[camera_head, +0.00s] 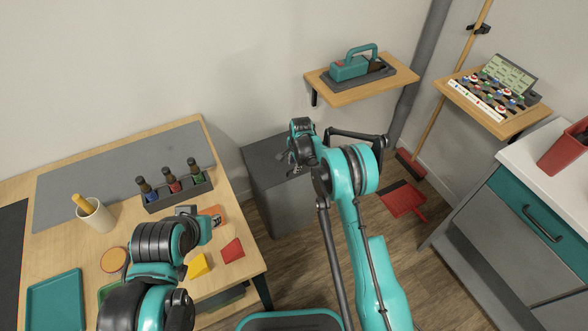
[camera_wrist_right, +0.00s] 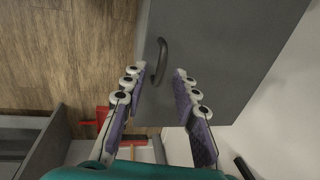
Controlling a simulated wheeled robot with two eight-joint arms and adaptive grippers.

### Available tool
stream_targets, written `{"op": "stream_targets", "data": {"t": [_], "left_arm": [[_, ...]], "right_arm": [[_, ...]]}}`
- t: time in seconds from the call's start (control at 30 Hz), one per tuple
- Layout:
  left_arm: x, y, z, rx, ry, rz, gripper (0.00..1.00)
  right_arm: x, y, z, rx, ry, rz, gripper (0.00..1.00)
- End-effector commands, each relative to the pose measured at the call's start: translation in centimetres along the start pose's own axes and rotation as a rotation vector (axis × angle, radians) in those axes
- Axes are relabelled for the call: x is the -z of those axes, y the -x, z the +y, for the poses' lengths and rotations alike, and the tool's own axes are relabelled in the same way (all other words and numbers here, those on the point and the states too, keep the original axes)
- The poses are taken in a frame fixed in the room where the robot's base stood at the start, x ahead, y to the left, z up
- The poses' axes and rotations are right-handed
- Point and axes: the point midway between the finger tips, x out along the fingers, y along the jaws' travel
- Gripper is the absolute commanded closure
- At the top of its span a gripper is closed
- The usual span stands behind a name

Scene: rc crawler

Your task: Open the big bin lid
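The big bin (camera_head: 262,172) is a dark grey box on the floor, to the right of the wooden table in the head view. Its flat grey lid (camera_wrist_right: 215,45) looks closed and carries a dark curved handle (camera_wrist_right: 161,58). My right gripper (camera_head: 291,160) is over the bin's top in the head view and hides part of it. In the right wrist view its fingers (camera_wrist_right: 160,76) are spread apart, with the handle between and just beyond the tips. I cannot tell if they touch it. My left gripper (camera_head: 208,220) is above the table, its fingers mostly hidden by my arm.
The wooden table (camera_head: 250,262) holds a bottle rack (camera_head: 180,194), a cup (camera_head: 96,216), coloured blocks and a teal tray (camera_head: 50,300). A shelf (camera_head: 400,76) with a teal tool (camera_head: 352,66) hangs above the bin. A red dustpan (camera_head: 403,201) lies on the floor right of my right arm.

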Motion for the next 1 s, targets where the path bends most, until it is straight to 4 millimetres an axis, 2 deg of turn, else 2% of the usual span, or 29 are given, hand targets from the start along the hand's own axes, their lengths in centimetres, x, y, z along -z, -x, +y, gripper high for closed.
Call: {"op": "stream_targets", "data": {"t": [0.03, 0.13, 0.47, 0.57, 0.6, 0.87, 1.0], "left_arm": [[-0.3, -0.4, 0.0, 0.000, 0.000, 0.000, 0.71], [-0.5, -0.6, 0.0, 0.000, 0.000, 0.000, 0.71], [-0.4, -0.6, 0.0, 0.000, 0.000, 0.000, 0.71], [-0.4, -0.6, 0.0, 0.000, 0.000, 0.000, 0.71], [-0.5, -0.6, 0.0, 0.000, 0.000, 0.000, 0.71], [-0.4, -0.6, 0.0, 0.000, 0.000, 0.000, 0.71], [-0.2, -0.3, 0.0, 0.000, 0.000, 0.000, 0.71]], "right_arm": [[0.0, -0.9, 0.0, 0.000, 0.000, 0.000, 0.71], [0.0, -1.6, 0.0, 0.000, 0.001, 0.000, 0.71], [0.0, -1.9, 0.0, 0.000, 0.001, 0.000, 0.71], [0.0, -1.9, 0.0, 0.000, 0.001, 0.000, 0.97], [0.0, -1.9, 0.0, 0.000, 0.001, 0.000, 1.00], [0.0, -1.7, -0.1, 0.000, 0.001, 0.000, 1.00], [0.0, -1.0, -0.4, 0.001, 0.001, 0.000, 1.00]]}}
